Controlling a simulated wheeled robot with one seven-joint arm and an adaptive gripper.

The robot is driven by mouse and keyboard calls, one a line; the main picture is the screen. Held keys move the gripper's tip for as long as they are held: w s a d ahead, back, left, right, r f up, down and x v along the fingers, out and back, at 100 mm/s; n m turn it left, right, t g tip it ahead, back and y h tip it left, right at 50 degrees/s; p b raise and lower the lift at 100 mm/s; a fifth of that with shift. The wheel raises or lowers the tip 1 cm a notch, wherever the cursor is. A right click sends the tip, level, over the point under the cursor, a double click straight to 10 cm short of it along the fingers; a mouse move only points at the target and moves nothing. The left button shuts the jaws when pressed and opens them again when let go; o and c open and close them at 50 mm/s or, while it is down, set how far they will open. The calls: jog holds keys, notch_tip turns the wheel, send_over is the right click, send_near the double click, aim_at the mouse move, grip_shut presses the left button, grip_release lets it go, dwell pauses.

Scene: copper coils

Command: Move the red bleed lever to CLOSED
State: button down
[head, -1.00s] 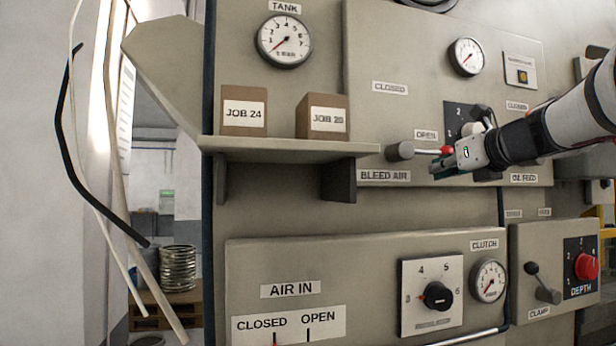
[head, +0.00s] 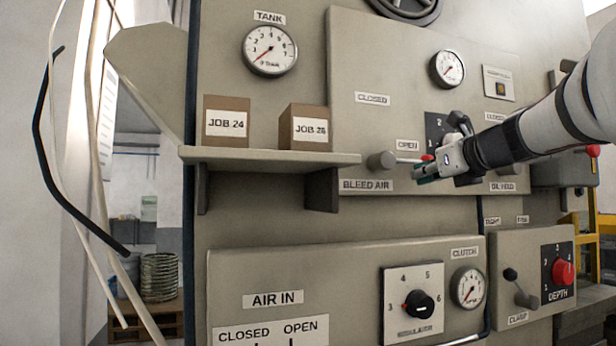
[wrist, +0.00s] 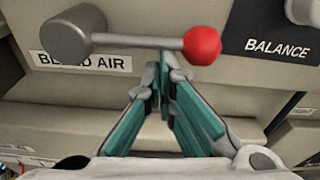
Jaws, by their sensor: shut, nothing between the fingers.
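The bleed air lever has a grey round hub (head: 381,160) and a thin rod ending in a red ball. It lies about level, pointing right at the OPEN label (head: 408,146). The CLOSED label (head: 372,98) is above the hub. In the wrist view the red ball (wrist: 202,45) and rod (wrist: 140,40) are clear of the fingers. My gripper (head: 424,176) is shut and empty, with its teal fingertips (wrist: 163,75) just below the rod, left of the ball. In the head view my gripper partly hides the ball; whether the fingertips touch the rod is unclear.
A shelf (head: 270,157) with two boxes, JOB 24 (head: 226,123) and JOB 25 (head: 305,128), juts out left of the lever. A BALANCE plate (wrist: 275,45) is right of the ball. The panel between the lever and the CLOSED label looks clear.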

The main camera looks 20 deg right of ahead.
jog(key=shift+r, duration=0.2)
jog(key=shift+s+a+r+n+t+h+b, duration=0.1)
jog(key=shift+a+r+n+t+h+b, duration=0.45)
jog(key=shift+r+n, duration=1.6)
jog(key=shift+w+a+r+n+h+b, duration=0.1)
jog(key=shift+a+r+n+b, duration=0.85)
jog(key=shift+n, duration=2.15)
jog(key=shift+s+a+r+n+t+h+b, duration=0.1)
jog(key=shift+a+r+n+t+h+b, duration=0.45)
jog(key=shift+r+n, duration=1.6)
jog(key=shift+a+f+n+g, duration=0.3)
jog(key=shift+a+f+n, duration=0.2)
jog(key=shift+n, duration=0.1)
jog(key=shift+d, duration=0.1)
